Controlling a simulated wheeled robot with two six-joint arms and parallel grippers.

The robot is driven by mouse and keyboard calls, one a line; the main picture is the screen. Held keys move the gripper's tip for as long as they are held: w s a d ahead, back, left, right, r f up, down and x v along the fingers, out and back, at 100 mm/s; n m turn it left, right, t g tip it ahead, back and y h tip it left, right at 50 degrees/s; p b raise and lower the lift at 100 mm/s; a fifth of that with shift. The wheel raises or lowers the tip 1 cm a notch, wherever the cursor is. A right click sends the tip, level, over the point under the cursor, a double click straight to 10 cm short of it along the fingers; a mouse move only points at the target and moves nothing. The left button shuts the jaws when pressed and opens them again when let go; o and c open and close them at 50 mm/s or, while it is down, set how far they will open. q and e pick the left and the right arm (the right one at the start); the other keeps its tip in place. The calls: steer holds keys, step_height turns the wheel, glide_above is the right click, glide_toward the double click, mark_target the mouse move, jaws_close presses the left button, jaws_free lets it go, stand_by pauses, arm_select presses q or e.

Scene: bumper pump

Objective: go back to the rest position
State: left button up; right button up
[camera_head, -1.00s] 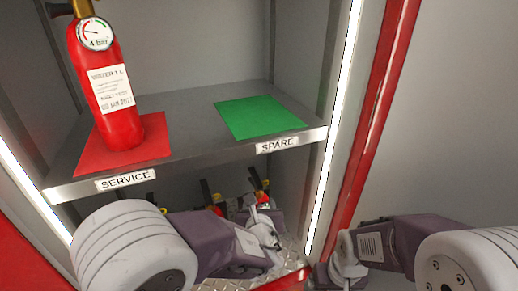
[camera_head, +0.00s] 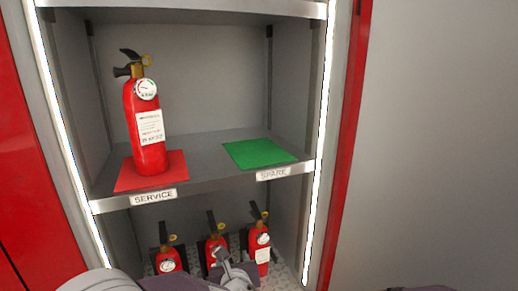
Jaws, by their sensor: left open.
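My left gripper (camera_head: 222,256) shows at the bottom middle, in front of the lower shelf's extinguishers. Its jaws are open and nothing shows between them. Parts of my left arm show along the bottom edge. My right gripper is out of view; only a sliver of purple arm shows at the bottom right edge.
A red extinguisher (camera_head: 149,125) with a gauge stands upright on the red mat (camera_head: 124,180) above the SERVICE label. The green mat (camera_head: 262,153) above SPARE is bare. Three extinguishers (camera_head: 261,242) stand below. The cabinet has lit side edges (camera_head: 316,150).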

arm_select(q)
steer(key=s+a+f+n+g+y, duration=0.25)
steer(key=s+a+n, duration=0.2)
steer(key=a, duration=0.45)
steer(key=s+a+f+n+g+y, duration=0.25)
steer(key=a+n, duration=0.35)
steer(key=a, duration=0.3)
steer(key=s+f+n+g+h, duration=0.2)
steer(key=s+f+n+g, duration=0.1)
steer(key=s+n, duration=0.4)
steer(key=s+f+n+g+h, duration=0.1)
steer(key=s+f+n+g, duration=0.2)
steer(key=s+n, duration=0.3)
steer(key=s+d+f+n+h, duration=0.15)
steer(key=d+n+h, duration=0.25)
steer(key=d+n, duration=0.55)
step_height(320, 180, up, 16)
steer(key=a+p, duration=0.2)
steer(key=p, duration=1.4)
steer(key=shift+n+g, duration=0.3)
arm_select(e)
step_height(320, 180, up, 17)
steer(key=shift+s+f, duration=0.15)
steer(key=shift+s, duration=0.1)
